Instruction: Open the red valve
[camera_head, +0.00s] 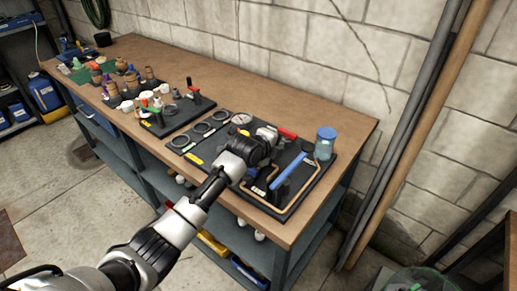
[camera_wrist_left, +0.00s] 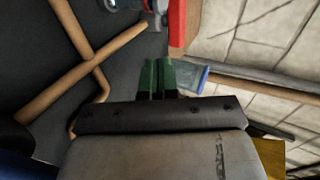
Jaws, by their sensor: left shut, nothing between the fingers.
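The red valve handle (camera_head: 288,133) shows at the back of the black board on the workbench, just right of my left gripper. It also shows as a red bar at the top of the left wrist view (camera_wrist_left: 178,24). My left gripper (camera_head: 268,148) is over the board, its fingertips partly hidden by its own body in the head view. In the left wrist view its green fingers (camera_wrist_left: 160,76) are together with nothing between them. They are close to the red bar but appear apart from it. The valve body is mostly hidden. My right gripper is not in view.
The board (camera_head: 284,211) also carries a blue lever (camera_head: 290,169), tan pipes (camera_head: 314,180), a gauge (camera_head: 241,119) and black rings. A blue-lidded jar (camera_head: 325,145) stands at its right end. A second board (camera_head: 172,121) and small parts lie left. A block wall (camera_head: 300,55) stands behind.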

